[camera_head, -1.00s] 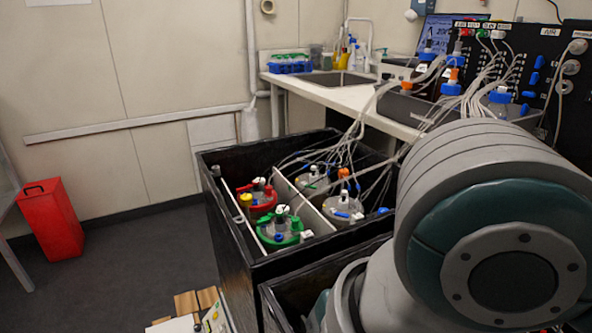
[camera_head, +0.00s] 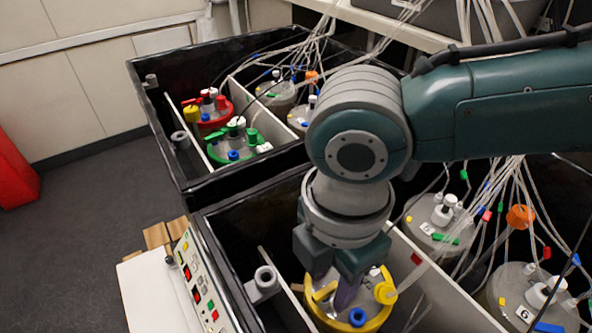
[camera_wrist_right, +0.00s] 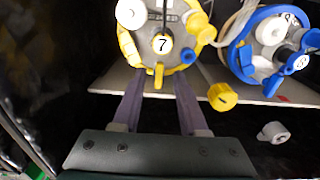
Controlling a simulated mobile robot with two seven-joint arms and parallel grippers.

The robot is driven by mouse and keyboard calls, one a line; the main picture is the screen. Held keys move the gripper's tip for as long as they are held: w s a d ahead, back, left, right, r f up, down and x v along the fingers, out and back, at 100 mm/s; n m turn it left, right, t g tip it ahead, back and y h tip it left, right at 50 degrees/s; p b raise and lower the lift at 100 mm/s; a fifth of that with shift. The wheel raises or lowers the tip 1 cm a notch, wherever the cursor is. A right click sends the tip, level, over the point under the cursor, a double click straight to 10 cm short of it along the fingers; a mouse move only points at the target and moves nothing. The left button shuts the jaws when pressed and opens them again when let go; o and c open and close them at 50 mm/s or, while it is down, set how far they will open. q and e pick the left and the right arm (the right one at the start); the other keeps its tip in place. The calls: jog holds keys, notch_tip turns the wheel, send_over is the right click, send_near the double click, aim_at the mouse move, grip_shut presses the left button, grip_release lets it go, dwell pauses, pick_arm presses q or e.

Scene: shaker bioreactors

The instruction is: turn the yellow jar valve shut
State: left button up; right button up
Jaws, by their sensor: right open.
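The yellow-rimmed jar (camera_head: 378,322) stands in the near black bin, partly hidden by my right gripper (camera_head: 334,282). It also shows in the right wrist view (camera_wrist_right: 127,44), with a label reading 7. A small yellow valve lever (camera_wrist_right: 158,76) sticks out from its rim toward my gripper. My right gripper (camera_wrist_right: 159,84) is open, with one finger on each side of this lever; I cannot tell whether either touches it. Another yellow fitting (camera_wrist_right: 203,28) sits on the jar's right side. My left gripper is not in view.
A blue-rimmed jar (camera_wrist_right: 236,62) stands close on the right in the wrist view. A loose-looking yellow knob (camera_wrist_right: 222,97) lies between. Red (camera_head: 216,120) and green (camera_head: 228,152) jars stand in the far bin. Tubes hang over the bins, and a control panel (camera_head: 197,280) stands at left.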

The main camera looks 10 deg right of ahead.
jog(key=shift+f, duration=0.25)
jog(key=shift+c, duration=0.2)
jog(key=shift+w, duration=0.1)
grip_shut()
